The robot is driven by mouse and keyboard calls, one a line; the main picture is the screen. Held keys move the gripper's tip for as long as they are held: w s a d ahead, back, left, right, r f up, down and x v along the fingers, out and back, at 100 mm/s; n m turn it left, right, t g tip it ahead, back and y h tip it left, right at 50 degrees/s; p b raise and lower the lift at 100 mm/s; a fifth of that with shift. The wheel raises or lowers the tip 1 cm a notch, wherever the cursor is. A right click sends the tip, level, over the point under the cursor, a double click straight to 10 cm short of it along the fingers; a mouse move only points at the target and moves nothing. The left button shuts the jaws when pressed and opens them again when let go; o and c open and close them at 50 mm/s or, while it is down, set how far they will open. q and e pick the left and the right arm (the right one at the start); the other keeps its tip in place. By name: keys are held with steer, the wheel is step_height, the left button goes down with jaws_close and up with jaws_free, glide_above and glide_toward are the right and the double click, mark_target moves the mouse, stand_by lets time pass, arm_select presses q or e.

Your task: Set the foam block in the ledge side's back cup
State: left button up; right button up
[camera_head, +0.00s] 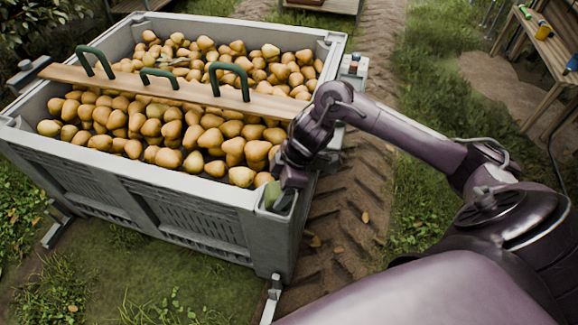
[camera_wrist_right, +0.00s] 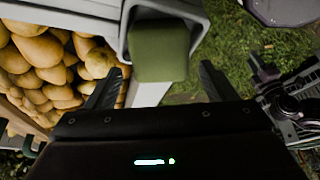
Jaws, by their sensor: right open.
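The foam block (camera_wrist_right: 160,50) is olive green. In the right wrist view, one end lies inside a grey corner cup (camera_wrist_right: 124,38) of the bin and the other end sticks out toward my right gripper (camera_wrist_right: 162,72). The fingers are spread on either side of the block, with visible gaps. In the head view my right gripper (camera_head: 284,184) is at the bin's near right corner, and a bit of the green block (camera_head: 272,193) shows beside it. How deep the block sits is hidden. My left gripper is out of view.
A grey bin (camera_head: 190,188) full of pears (camera_head: 205,137) stands at left. A wooden plank (camera_head: 170,87) with green handles lies across it. A grey box-like fitting (camera_head: 355,68) is at its right side. A wooden bench (camera_head: 553,50) stands far right. Dirt and grass lie between.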

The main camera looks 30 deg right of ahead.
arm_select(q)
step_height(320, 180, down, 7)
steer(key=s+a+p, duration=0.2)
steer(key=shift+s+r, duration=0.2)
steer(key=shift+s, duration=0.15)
arm_select(e)
steer(key=v, duration=1)
steer(key=shift+r, duration=0.2)
